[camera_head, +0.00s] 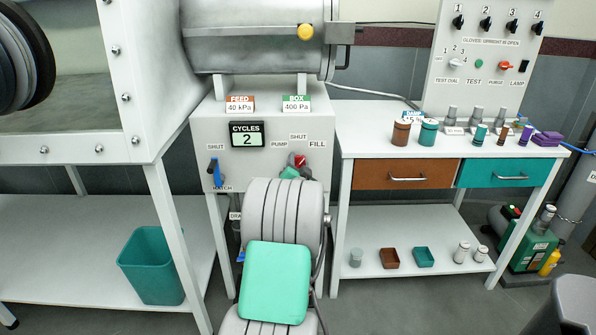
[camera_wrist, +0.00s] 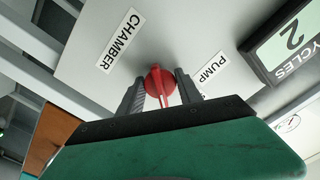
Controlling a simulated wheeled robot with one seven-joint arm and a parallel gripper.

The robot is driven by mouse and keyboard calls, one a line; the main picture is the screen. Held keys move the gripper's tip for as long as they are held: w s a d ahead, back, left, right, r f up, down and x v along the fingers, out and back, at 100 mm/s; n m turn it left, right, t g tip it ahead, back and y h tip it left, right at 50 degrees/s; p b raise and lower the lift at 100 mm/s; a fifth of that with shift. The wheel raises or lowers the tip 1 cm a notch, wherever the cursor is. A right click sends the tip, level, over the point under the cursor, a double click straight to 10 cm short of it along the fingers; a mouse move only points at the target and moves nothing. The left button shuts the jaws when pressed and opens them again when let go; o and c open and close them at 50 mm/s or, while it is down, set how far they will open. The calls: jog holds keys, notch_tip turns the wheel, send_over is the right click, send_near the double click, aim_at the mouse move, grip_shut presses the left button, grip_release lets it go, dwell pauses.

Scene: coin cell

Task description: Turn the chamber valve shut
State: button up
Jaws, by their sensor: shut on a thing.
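The chamber valve is a red knob (camera_head: 300,160) with a white stripe, on the white front panel under the SHUT, PUMP and FILL labels. In the wrist view the red knob (camera_wrist: 154,82) sits between the two grey fingers of my gripper (camera_wrist: 160,80), which is shut on it. CHAMBER (camera_wrist: 119,40) and PUMP (camera_wrist: 212,69) labels show on either side of it. The stripe runs towards the gripper's body; I cannot tell which label it points to. In the head view my arm hides the panel below the knob.
A blue hatch handle (camera_head: 216,173) is left on the same panel, below the CYCLES display (camera_head: 247,134) reading 2. The FEED sign (camera_head: 240,104) reads 40 kPa and the BOX sign (camera_head: 296,103) 400 Pa. A bench with drawers (camera_head: 405,174) stands to the right.

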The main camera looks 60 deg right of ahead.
aim_at(299, 165)
jog(key=n+b, duration=0.4)
jog(key=shift+f+b, duration=0.35)
jog(key=shift+b, duration=0.05)
jog(key=shift+s+r+n+b, duration=0.1)
jog(key=shift+r+n+b, duration=0.05)
jog(key=shift+n+b, duration=1.25)
jog(key=o, duration=1.4)
jog(key=shift+r, duration=0.15)
jog(key=shift+c, duration=0.2)
jog(key=p+v, duration=0.1)
jog(key=v, duration=0.5)
jog(key=shift+s+a+r+p, duration=0.1)
jog(key=shift+s+a+p, duration=0.1)
jog(key=shift+a+p, duration=0.15)
jog(key=shift+s+a, duration=0.2)
jog(key=shift+a, duration=0.25)
